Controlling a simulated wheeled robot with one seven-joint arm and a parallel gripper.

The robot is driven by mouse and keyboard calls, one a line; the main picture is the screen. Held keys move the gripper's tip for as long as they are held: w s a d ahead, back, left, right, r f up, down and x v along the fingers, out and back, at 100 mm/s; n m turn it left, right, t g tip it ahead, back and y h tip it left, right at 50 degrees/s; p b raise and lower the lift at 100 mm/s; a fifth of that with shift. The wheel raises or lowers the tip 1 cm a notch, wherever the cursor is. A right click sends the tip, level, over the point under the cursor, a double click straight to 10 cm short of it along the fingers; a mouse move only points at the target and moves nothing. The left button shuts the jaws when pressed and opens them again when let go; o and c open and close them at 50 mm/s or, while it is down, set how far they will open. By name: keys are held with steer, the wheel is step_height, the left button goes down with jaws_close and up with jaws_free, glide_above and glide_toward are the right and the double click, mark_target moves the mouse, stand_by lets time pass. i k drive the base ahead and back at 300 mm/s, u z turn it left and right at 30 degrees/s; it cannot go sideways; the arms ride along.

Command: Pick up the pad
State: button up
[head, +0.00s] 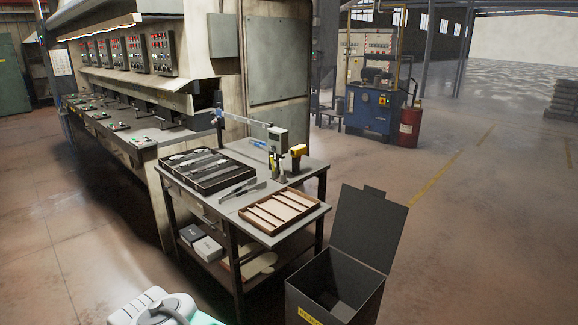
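A work table (190,192) stands in the middle of the head view. On it, a black tray (207,187) holds several dark and silvery long pieces. In front of it to the right, a shallow brown tray (268,228) holds several pale flat strips. These pieces are too small to tell which of them is the pad. My gripper is not in view. A white and teal part at the bottom edge looks like part of my own arm.
A black open-topped bin (335,290) with a raised lid stands by the table's right front corner. Boxes (205,243) sit on the lower shelf. A machine bench (120,125) runs along the left. Floor at right is clear.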

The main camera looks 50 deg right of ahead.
mark_target(197, 171)
steer(key=z, duration=0.5)
steer(key=i, duration=4.05)
steer(key=z, duration=0.05)
